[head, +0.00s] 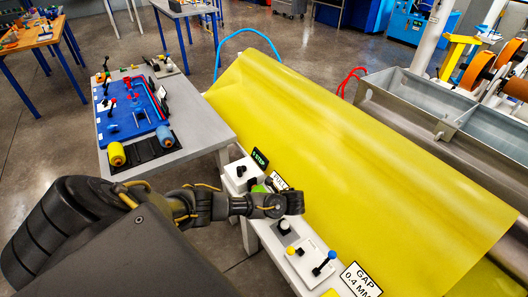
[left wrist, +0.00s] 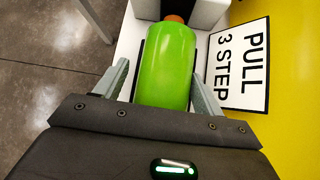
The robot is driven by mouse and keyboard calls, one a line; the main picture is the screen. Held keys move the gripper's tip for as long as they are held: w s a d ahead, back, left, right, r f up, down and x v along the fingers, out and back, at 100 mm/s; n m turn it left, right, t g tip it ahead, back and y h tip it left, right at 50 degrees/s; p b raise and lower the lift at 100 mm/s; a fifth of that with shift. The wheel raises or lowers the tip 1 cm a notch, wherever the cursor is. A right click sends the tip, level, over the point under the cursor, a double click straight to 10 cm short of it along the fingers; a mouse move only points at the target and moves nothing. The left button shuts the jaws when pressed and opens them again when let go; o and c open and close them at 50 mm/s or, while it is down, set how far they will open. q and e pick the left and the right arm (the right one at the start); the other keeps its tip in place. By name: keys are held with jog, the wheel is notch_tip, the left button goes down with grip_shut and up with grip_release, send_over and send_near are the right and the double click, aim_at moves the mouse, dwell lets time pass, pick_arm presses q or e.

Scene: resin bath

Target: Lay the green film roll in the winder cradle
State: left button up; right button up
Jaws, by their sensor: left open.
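The green film roll (left wrist: 167,68) lies on a white surface in the left wrist view, with an orange core end at its far side against white blocks (left wrist: 195,12). These blocks may be the winder cradle; I cannot tell for sure. My left gripper (left wrist: 160,78) is open, with one finger on each side of the roll, apart from it as far as I can see. In the head view only a bit of the green roll (head: 258,188) shows behind my left wrist. The right gripper is not in view.
A yellow film sheet (head: 350,150) slopes beside the white console. A grey table (head: 200,110) holds a blue tray (head: 130,125), a yellow roll (head: 117,153) and a blue roll (head: 164,135). A blue-knobbed lever (head: 325,262) stands at the console's near end. A PULL 3 STEP sign (left wrist: 238,65) lies beside the roll.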

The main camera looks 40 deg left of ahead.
pick_arm(q)
jog(key=w+p+v, duration=0.1)
jog(key=p+v, duration=0.1)
jog(key=v, duration=1)
jog(key=shift+s+r+p, duration=0.25)
jog(key=shift+r+p, duration=0.05)
jog(key=shift+r, duration=0.05)
jog(key=shift+d+f, duration=0.1)
